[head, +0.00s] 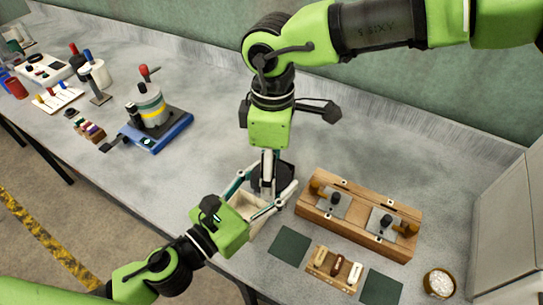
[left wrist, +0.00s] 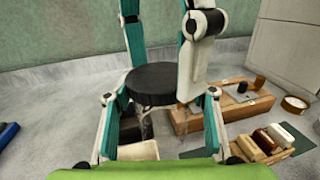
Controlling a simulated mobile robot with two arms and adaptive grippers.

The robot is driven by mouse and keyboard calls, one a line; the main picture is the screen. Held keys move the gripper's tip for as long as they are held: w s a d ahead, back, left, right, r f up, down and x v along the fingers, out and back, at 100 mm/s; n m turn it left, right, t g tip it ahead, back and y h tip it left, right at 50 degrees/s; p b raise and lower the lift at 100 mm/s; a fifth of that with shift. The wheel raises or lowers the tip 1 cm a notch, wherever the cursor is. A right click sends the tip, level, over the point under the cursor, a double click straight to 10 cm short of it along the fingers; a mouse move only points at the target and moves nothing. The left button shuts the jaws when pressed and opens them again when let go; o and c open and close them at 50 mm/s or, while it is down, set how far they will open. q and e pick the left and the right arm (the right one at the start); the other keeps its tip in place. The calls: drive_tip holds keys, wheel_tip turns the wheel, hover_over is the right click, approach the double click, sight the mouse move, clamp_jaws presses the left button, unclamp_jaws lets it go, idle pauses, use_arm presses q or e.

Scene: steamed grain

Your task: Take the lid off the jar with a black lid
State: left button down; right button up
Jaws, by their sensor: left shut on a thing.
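The jar's black lid (left wrist: 150,84) is a wide round disc in the left wrist view. The jar body under it is mostly hidden. In the head view a dark part (head: 286,175) shows behind the fingers. My left gripper (head: 264,195) reaches in from the lower left and is shut on the jar, one finger on each side below the lid in the left wrist view (left wrist: 165,112). My right gripper (head: 267,180) points down from above. Its fingers (left wrist: 165,60) straddle the lid; I cannot tell whether they press on it.
A beige open box (head: 243,204) stands close by my left gripper. A wooden block stand (head: 345,190) is right of the jar, with green mats (head: 289,245), a small wooden tray (head: 322,264) and a bowl (head: 438,283) nearer. A blue-based device (head: 172,128) stands left.

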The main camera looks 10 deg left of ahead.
drive_tip(key=shift+f, duration=0.1)
drive_tip(key=c, duration=1)
drive_tip(key=o, duration=1.3)
drive_tip(key=shift+c, duration=0.2)
